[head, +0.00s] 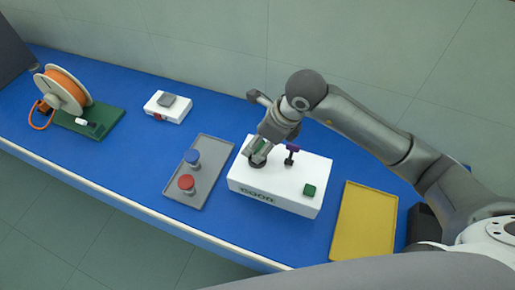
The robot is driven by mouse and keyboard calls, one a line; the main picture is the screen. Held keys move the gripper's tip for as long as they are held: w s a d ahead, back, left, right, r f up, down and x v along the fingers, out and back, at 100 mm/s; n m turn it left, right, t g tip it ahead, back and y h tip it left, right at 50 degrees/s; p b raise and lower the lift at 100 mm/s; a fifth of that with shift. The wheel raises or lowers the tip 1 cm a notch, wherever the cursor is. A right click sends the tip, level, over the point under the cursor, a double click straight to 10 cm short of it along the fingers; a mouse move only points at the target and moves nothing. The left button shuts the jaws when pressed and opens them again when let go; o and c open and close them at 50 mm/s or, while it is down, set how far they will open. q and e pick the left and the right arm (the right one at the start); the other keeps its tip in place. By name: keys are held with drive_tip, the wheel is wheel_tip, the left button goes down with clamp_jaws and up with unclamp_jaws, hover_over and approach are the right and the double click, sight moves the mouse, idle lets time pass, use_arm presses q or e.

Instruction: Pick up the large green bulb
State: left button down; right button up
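My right gripper (260,152) reaches down to the left end of the white box (275,190) from above. A small patch of green (259,145) shows at its fingers, over a dark round socket (257,161) in the box top. This may be the large green bulb, but the fingers hide most of it. I cannot tell whether the fingers are closed on it. A purple-topped piece (292,149) stands on the box to the right of the gripper. My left gripper is not in view.
A green square (309,190) sits on the box's right end. A grey tray (205,180) holds a blue-topped and a red-topped piece. An empty yellow tray (365,222) lies right. A small white device (168,107) and an orange spool (65,90) stand left on the blue bench.

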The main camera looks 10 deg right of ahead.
drive_tip(key=shift+x, duration=1.2)
drive_tip(key=c, duration=1.1)
drive_tip(key=shift+r, duration=0.15)
drive_tip(key=shift+c, duration=0.2)
